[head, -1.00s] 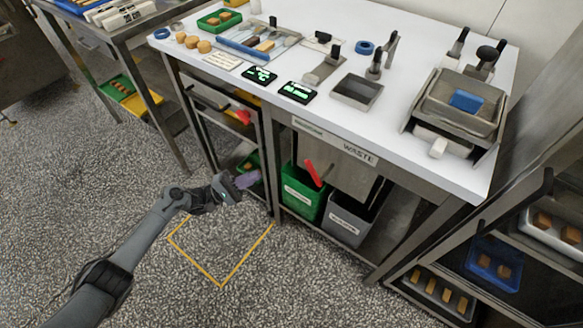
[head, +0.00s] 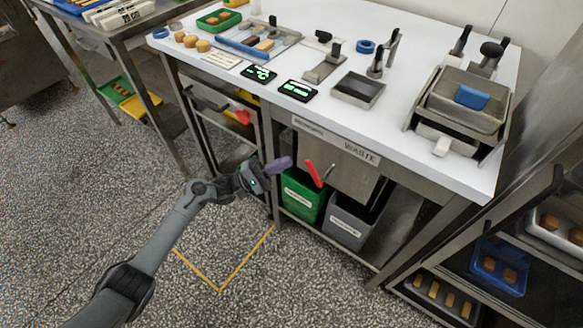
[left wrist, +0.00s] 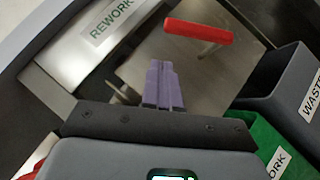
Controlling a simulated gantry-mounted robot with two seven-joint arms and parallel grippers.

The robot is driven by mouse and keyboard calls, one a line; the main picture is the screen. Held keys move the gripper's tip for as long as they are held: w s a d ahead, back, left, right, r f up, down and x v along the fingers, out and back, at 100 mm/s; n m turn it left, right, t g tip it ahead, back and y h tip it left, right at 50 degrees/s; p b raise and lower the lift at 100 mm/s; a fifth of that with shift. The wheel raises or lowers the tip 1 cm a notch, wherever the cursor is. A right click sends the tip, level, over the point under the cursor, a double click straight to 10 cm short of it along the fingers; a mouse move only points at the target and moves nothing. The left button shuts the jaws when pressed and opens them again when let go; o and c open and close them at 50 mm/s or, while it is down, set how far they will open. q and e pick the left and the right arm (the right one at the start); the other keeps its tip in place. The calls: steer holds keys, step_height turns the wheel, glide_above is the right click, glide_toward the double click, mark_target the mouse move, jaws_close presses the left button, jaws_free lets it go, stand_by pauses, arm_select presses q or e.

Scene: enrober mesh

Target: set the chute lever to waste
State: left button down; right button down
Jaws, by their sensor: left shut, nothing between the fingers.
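The chute lever has a red handle (head: 314,173) on the front of a steel chute box (head: 345,172) under the worktop. The handle is tilted, and also shows in the left wrist view (left wrist: 199,31). A WASTE label (head: 361,152) is on the right of the panel above, and a REWORK label (head: 308,126) on the left. My left gripper (head: 284,163) is shut and empty, its purple fingers just left of the handle and apart from it in the head view. In the left wrist view its fingertips (left wrist: 162,68) are below and left of the handle. My right gripper is out of view.
Below the chute stand a green bin (head: 302,196) and a grey bin (head: 347,222). The white worktop (head: 330,112) overhangs them. A steel table leg stands close to my left wrist. Open floor lies in front, with a yellow corner line (head: 222,290).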

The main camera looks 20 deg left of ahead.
arm_select(q)
steer(key=d+r, duration=0.2)
steer(key=d, duration=0.1)
steer(key=shift+s+d, duration=0.15)
steer(key=shift+s, duration=0.25)
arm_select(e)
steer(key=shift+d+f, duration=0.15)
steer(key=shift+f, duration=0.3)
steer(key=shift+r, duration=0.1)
